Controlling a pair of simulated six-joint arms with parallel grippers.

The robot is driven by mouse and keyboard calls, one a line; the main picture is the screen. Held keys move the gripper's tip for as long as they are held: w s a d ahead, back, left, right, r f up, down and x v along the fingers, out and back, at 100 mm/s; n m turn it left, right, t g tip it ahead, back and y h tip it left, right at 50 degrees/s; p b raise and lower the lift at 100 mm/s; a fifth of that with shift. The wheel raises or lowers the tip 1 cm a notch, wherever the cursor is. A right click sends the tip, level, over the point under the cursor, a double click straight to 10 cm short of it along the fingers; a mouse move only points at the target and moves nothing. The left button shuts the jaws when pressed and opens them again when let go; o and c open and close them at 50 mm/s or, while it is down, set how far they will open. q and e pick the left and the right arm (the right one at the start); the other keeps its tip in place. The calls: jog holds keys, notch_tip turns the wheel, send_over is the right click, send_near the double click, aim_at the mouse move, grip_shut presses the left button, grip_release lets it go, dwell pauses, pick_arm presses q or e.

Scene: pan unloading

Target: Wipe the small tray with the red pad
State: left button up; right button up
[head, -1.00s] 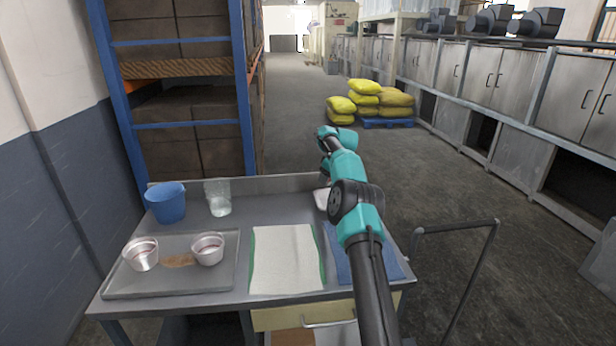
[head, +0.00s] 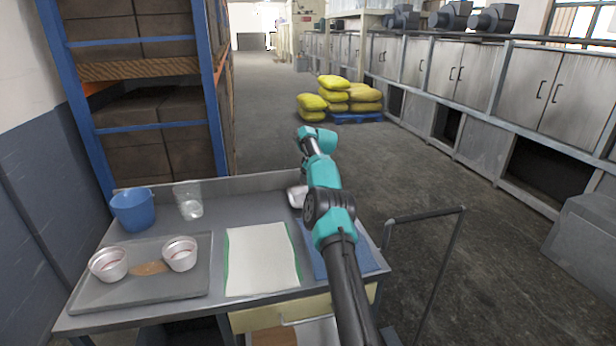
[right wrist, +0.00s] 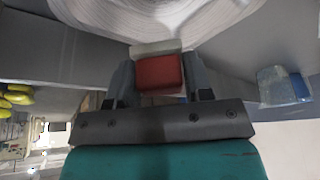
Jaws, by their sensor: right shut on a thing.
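The small grey tray (head: 140,290) lies at the left of the table. A brown smear (head: 150,268) shows on it between two white cups, the left cup (head: 108,264) and the right cup (head: 180,253). In the right wrist view, the red pad (right wrist: 159,73) sits between the fingers of my right gripper (right wrist: 160,68), which is shut on it. A large white layered thing (right wrist: 150,18) is just beyond the pad; I cannot tell whether they touch. In the head view my right arm hides the pad and most of the gripper, at the table's back right. My left gripper is not in view.
A blue bucket (head: 133,212) and a clear container (head: 189,201) stand behind the tray. A white cloth with green edges (head: 262,260) lies mid-table, with a blue mat (head: 365,262) right of it. A raised rim (head: 240,184) runs along the back.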

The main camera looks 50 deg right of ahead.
jog(key=shift+f, duration=2.6)
jog(key=shift+f, duration=0.6)
jog(key=shift+s, duration=0.1)
jog(key=shift+s+a, duration=0.5)
jog(key=shift+s, duration=0.25)
jog(key=shift+s+a, duration=0.5)
jog(key=shift+s, duration=0.2)
jog(key=shift+f, duration=0.15)
jog(key=shift+w, duration=0.1)
jog(key=shift+w+d+f, duration=0.1)
jog(key=shift+w+d, duration=0.4)
jog(key=shift+w, duration=0.25)
jog(key=shift+w+d, duration=0.5)
jog(key=shift+w, duration=0.2)
